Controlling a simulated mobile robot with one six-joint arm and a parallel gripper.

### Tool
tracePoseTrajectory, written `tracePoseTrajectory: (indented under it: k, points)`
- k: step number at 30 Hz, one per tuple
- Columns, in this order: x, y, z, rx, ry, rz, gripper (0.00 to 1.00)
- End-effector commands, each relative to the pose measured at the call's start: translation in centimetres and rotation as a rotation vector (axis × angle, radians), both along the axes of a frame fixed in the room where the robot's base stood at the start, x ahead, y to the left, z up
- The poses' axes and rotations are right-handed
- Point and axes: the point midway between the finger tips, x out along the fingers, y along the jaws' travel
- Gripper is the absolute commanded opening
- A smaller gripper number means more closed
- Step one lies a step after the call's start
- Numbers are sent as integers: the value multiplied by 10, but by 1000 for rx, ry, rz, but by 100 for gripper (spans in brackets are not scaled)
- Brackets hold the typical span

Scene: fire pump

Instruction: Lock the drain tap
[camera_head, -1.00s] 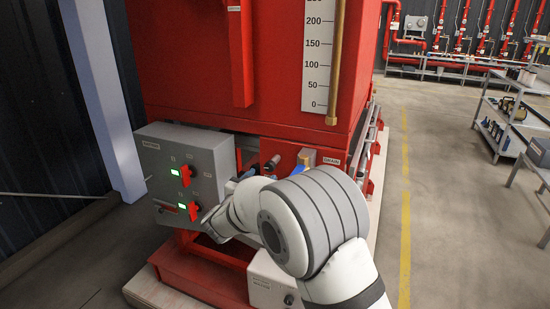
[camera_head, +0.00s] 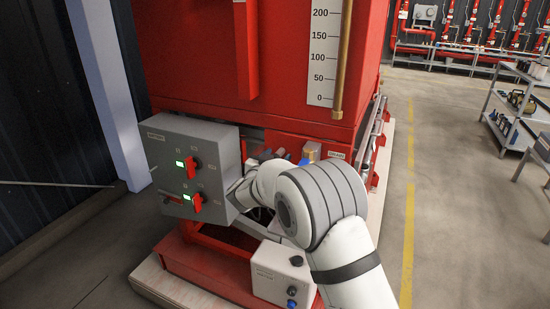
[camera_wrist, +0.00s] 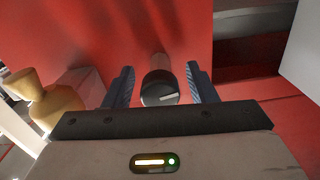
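In the wrist view a round black knob (camera_wrist: 159,88) with a white mark sits on a reddish stem in front of the red panel. My gripper (camera_wrist: 160,70) is open, with one dark blue finger on each side of the knob and gaps visible on both sides. A brass fitting (camera_wrist: 57,103) stands to the left, outside the fingers. In the head view a brass tap part (camera_head: 311,151) shows beside the DRAIN label (camera_head: 337,155) on the red pump frame. My arm covers part of this area, and the gripper contact is hard to see there.
A grey control box (camera_head: 185,165) with red switches and green lights is close to the left of my arm. A smaller pale box (camera_head: 282,272) stands low in front. Open floor with a yellow line (camera_head: 409,220) lies to the right, before a grey shelf cart (camera_head: 510,110).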

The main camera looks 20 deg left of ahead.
Motion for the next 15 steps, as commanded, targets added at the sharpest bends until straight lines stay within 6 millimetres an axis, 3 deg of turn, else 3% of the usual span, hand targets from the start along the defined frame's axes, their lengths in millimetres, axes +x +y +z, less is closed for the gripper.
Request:
tracePoseTrajectory:
  k: [15]
  points:
    - [-1,1,0,0,0,1,10]
